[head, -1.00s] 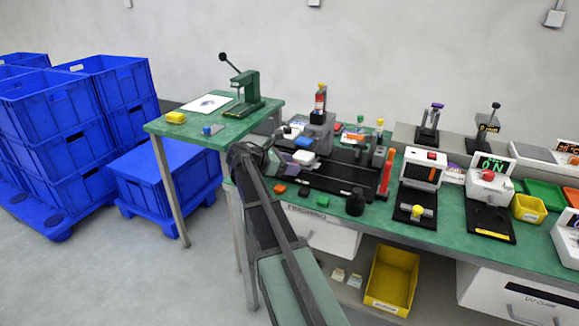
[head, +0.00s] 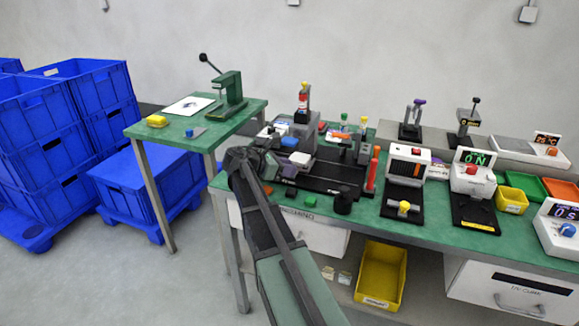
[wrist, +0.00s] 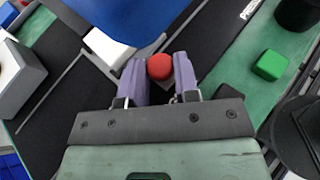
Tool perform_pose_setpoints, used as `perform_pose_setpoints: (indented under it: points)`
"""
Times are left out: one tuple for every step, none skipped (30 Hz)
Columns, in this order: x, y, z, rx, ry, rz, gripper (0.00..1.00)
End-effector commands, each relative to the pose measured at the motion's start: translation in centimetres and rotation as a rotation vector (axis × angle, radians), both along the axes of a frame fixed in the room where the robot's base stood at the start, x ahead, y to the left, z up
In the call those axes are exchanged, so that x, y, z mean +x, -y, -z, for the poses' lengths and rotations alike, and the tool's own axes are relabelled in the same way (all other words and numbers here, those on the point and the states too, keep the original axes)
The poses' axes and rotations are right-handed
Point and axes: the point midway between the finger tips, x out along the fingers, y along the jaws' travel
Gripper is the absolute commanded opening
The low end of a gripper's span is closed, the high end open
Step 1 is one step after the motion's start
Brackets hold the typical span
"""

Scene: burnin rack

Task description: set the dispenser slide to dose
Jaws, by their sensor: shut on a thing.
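My gripper (wrist: 158,82) has two purple fingers closed on a round red piece (wrist: 159,67), which sits between the fingertips in the wrist view. The red piece looks like a knob or cap. What it is attached to is hidden behind the fingers, so I cannot tell whether it belongs to the dispenser slide. No marking for dose is readable. In the head view my gripper is over the left end of the green bench (head: 232,190), and the piece it holds is hidden there.
In the wrist view a green block (wrist: 270,65) lies to the right of my gripper and a large blue surface (wrist: 135,15) is above it. A black round knob (head: 343,201) stands near the bench front. Blue crates (head: 45,115) stand at the left.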

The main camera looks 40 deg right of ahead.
Motion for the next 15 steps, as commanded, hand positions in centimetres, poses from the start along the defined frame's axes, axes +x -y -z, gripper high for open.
perform_pose_setpoints:
  points:
    - [-0.01,0.03,0.01,0.0,0.0,0.0,0.0]
    - [-0.01,0.03,0.0,0.0,0.0,0.0,0.0]
    - [-0.01,0.03,0.0,0.0,0.0,0.0,0.34]
    - [0.0,0.03,0.0,0.0,0.0,0.0,0.38]
    - [0.0,0.03,0.0,0.0,0.0,0.0,0.43]
    - [0.0,0.03,0.0,0.0,0.0,0.0,0.49]
    - [0.0,0.04,0.01,0.0,0.0,0.0,0.53]
    - [0.0,0.04,0.01,0.0,0.0,0.0,0.53]
    - [0.0,0.04,0.01,0.0,0.0,0.0,0.53]
    - [0.01,0.04,0.01,0.0,0.0,0.0,0.53]
    - [0.01,0.04,0.01,0.0,0.0,0.0,0.53]
    - [0.01,0.04,0.01,0.0,0.0,0.0,0.53]
    - [0.01,0.05,0.0,0.0,0.0,0.0,0.53]
    - [0.01,0.03,-0.01,0.0,0.0,0.0,0.53]
    - [0.05,-0.06,-0.09,0.0,0.0,0.0,0.53]
